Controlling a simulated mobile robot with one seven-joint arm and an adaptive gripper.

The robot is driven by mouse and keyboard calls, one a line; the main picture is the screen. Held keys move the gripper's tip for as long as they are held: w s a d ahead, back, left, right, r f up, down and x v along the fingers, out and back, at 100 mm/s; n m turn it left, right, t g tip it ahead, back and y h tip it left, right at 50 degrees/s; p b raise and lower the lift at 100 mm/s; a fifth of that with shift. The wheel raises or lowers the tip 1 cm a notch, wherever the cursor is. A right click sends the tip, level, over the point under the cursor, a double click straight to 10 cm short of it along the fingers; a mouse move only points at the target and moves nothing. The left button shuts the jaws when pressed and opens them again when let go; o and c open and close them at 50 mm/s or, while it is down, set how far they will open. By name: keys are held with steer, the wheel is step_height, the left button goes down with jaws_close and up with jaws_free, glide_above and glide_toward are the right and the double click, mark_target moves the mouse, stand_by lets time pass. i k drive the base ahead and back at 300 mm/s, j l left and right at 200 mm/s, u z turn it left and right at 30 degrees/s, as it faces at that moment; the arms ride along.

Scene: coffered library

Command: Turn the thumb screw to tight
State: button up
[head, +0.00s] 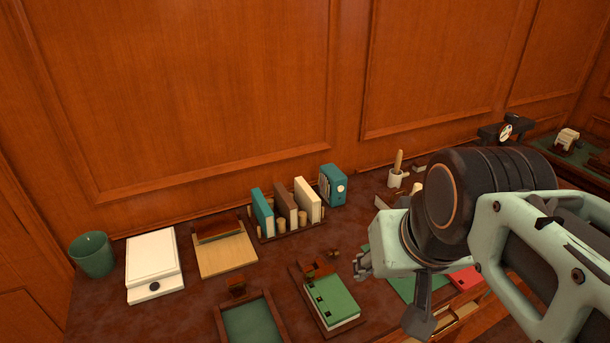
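I cannot make out for sure which small part is the thumb screw. A small brown knob-like piece (334,253) stands on the desk, just left of my gripper and behind the green block. A green block with dark holes (336,298) lies on a brown wooden base (309,292) with a reddish-brown piece (317,268) at its back end. My gripper (360,266) hangs over the desk to the right of these, its fingers small and partly hidden by its own pale housing. Whether the fingers are open or shut does not show.
A rack of upright books (285,220), a teal radio-like box (333,185) and a pen cup (396,179) stand behind. Left are a green cup (93,254), white box (153,262) and wooden board (226,257). A green-lined tray (250,322) is in front. My arm covers the right side.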

mark_target(334, 253)
steer(key=l+u, duration=0.1)
steer(key=u, duration=0.65)
steer(key=k+l+u, duration=0.1)
steer(key=l+u, duration=0.25)
steer(key=k+l+u, duration=0.15)
steer(key=u, duration=0.2)
steer(key=k+l+u, duration=0.25)
steer(key=k+l, duration=0.25)
steer(key=l, duration=0.2)
steer(key=k+l, duration=0.65)
steer(key=i+l+u, duration=0.05)
